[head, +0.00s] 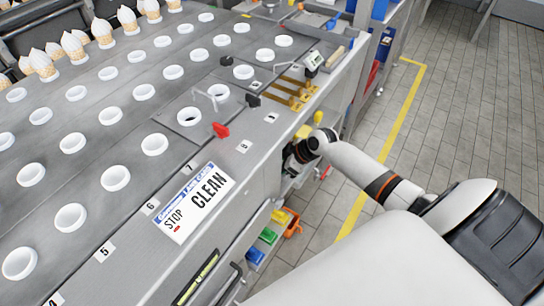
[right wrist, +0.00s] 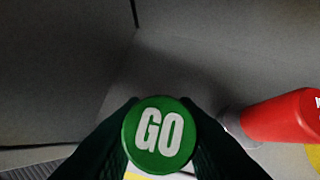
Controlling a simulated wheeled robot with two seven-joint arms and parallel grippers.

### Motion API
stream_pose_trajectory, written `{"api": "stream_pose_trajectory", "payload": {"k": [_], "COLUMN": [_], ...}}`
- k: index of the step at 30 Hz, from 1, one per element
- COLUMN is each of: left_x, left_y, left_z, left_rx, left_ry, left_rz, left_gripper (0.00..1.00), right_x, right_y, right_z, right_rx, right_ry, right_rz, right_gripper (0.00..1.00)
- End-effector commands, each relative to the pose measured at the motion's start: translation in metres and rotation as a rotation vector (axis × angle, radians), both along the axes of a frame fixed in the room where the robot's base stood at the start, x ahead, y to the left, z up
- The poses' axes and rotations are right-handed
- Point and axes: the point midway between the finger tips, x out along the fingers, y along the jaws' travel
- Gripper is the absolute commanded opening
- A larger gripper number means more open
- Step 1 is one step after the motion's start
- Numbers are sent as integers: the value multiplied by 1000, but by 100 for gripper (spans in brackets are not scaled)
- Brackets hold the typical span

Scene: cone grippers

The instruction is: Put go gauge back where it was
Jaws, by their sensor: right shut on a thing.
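The go gauge (right wrist: 160,138) shows in the right wrist view as a green round end with white GO letters. My right gripper (right wrist: 162,112) is shut on it, with a dark finger on each side. In the head view my right gripper (head: 292,163) is low at the side of the machine, partly inside an opening below the table's edge. The gauge cannot be made out there. A red cylinder (right wrist: 282,117) with a grey end lies to the right of the gauge, apart from its green face. My left gripper is not in view.
Grey panels (right wrist: 220,50) surround the gauge. The conveyor table (head: 110,150) carries white rings and, at the back, several cones. A STOP/CLEAN lane card (head: 194,203) lies near its edge. Coloured bins (head: 268,235) sit below. Tiled floor (head: 470,100) is clear at right.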

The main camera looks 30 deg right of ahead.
Motion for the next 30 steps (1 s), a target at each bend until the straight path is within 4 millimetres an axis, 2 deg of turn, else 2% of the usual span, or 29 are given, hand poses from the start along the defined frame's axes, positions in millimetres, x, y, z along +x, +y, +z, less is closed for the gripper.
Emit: {"api": "stream_pose_trajectory", "payload": {"k": [1,5,17,18,22,30], "left_x": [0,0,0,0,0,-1], "left_y": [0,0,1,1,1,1], "left_z": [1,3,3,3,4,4], "left_rx": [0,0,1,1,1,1], "left_ry": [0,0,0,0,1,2], "left_rz": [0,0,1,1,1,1], "left_gripper": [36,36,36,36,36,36], "right_x": [9,24,23,23,22,22], "right_y": [7,18,18,18,18,18], "right_z": [2,2,-7,-8,-8,-6], "right_rx": [5,4,0,0,0,1], "right_ry": [-5,-4,-2,0,0,-1], "right_rz": [1,1,0,1,1,0], "right_gripper": [0,0,0,28,48,48]}}
